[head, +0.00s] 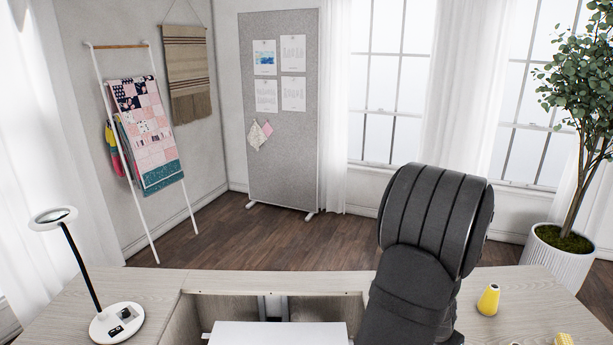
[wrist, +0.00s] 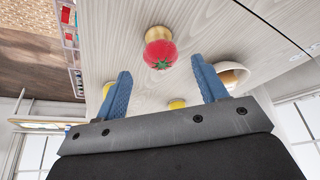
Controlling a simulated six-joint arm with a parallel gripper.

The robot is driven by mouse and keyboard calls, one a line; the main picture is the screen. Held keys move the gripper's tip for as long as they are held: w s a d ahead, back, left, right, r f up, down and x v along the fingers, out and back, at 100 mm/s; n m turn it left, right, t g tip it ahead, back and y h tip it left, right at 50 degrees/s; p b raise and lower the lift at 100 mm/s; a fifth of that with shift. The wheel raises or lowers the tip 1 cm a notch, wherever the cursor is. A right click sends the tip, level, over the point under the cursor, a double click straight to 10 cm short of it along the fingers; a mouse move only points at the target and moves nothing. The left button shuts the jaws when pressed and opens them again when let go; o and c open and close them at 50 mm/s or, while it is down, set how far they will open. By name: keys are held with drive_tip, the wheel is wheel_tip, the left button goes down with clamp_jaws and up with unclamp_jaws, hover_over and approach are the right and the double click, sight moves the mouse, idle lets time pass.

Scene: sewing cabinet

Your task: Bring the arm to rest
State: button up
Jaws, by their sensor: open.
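My arm (head: 425,240), black and bent, rises above the right part of the desk in the head view. Its gripper is hidden there. In the wrist view my gripper (wrist: 160,68) shows two blue fingers spread wide apart with nothing between them. A red tomato-shaped pincushion (wrist: 161,56) with a gold part sits on the pale wood top beyond the fingers, apart from them.
The cabinet top (head: 230,281) has a recess with a white platform (head: 275,334). A lamp (head: 118,322) stands left; a yellow cone (head: 489,300) stands right. The wrist view shows a round cream bowl (wrist: 236,72) and a yellow item (wrist: 177,103) near the fingers.

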drive_tip(key=x, duration=0.5)
drive_tip(key=shift+f, duration=0.1)
wheel_tip(320, 180, up, 4)
drive_tip(key=shift+f, duration=0.1)
drive_tip(key=s+d+r, duration=0.5)
drive_tip(key=s+r, duration=0.3)
drive_tip(key=s, duration=0.3)
drive_tip(key=w+d, duration=0.5)
drive_tip(key=d, duration=0.8)
drive_tip(key=w+d, duration=0.6)
drive_tip(key=d, duration=0.7)
drive_tip(key=shift+d+m, duration=0.25)
drive_tip(key=shift+m, duration=0.15)
drive_tip(key=s+a, duration=0.2)
drive_tip(key=a, duration=0.6)
drive_tip(key=s+a, duration=0.3)
drive_tip(key=a, duration=0.4)
drive_tip(key=shift+a+r, duration=0.15)
drive_tip(key=shift+a, duration=0.25)
